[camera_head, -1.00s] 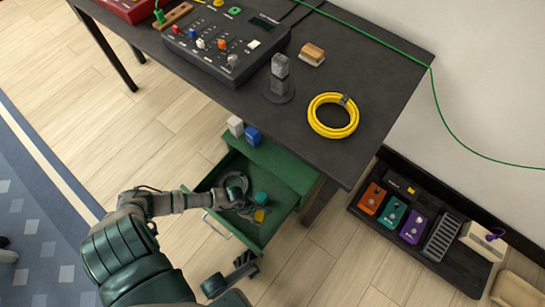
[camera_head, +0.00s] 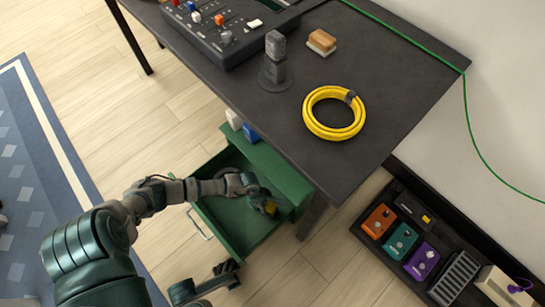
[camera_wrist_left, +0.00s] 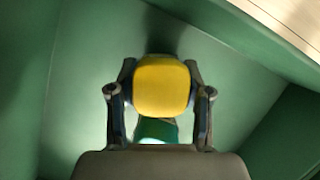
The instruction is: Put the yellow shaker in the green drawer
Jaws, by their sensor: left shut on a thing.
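The yellow shaker (camera_head: 270,207) is in the open green drawer (camera_head: 226,221), near its right side. My left gripper (camera_head: 265,203) reaches into the drawer and is shut on the shaker. In the left wrist view, the rounded yellow shaker (camera_wrist_left: 162,85) sits between the two fingers of the left gripper (camera_wrist_left: 161,92), with green drawer surfaces around it. A teal patch shows just below the shaker there; I cannot tell what it belongs to. Whether the shaker touches the drawer floor is unclear. My right gripper (camera_head: 226,272) shows dark at the bottom, outside the drawer.
The dark table (camera_head: 400,85) overhangs the drawer unit. On it are a yellow cable coil (camera_head: 334,113), a grey block on a round base (camera_head: 276,62), a brush (camera_head: 321,41) and a control panel (camera_head: 225,30). A pedal board (camera_head: 376,248) lies at right. White and blue items stand behind the drawer.

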